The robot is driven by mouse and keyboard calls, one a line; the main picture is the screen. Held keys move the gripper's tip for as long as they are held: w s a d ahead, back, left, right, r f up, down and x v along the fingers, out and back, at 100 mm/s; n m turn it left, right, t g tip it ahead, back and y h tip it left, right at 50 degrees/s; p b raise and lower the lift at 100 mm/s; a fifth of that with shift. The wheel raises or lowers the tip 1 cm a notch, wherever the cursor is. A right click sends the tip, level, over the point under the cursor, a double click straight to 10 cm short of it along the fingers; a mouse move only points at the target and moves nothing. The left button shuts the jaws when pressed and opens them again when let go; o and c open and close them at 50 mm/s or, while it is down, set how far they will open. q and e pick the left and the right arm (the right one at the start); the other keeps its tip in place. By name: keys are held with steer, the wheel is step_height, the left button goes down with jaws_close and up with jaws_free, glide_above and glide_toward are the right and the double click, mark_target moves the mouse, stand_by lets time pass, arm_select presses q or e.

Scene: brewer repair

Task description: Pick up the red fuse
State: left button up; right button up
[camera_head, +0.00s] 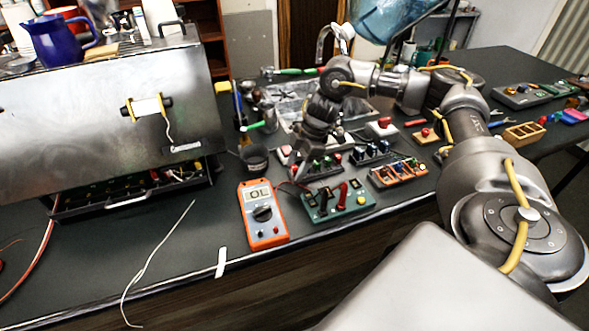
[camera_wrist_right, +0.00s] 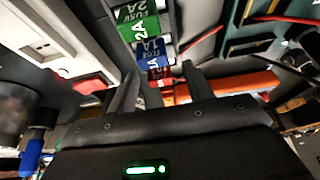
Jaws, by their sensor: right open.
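My right gripper (camera_head: 316,140) points down over a small fuse holder (camera_head: 318,172) on the dark workbench. In the right wrist view its two fingers (camera_wrist_right: 160,74) stand apart. A red fuse (camera_wrist_right: 158,73) shows between the fingertips, at the near end of a row; I cannot tell whether the fingers touch it. A blue fuse (camera_wrist_right: 150,56) marked 1A and a green fuse (camera_wrist_right: 138,22) marked 2A stand beyond it. In the head view the red fuse cannot be made out clearly near the gripper. My left gripper is not in view.
An orange multimeter (camera_head: 263,214) and a green board with red clips (camera_head: 337,201) lie in front of the holder. An orange-based block (camera_head: 398,173) is to the right. The big metal brewer (camera_head: 105,95) stands at left. Bare bench (camera_head: 185,250) shows at front left.

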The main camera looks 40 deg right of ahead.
steer(key=shift+c, duration=0.3)
steer(key=c, duration=0.8)
steer(key=shift+o, duration=0.2)
steer(key=shift+r, duration=0.1)
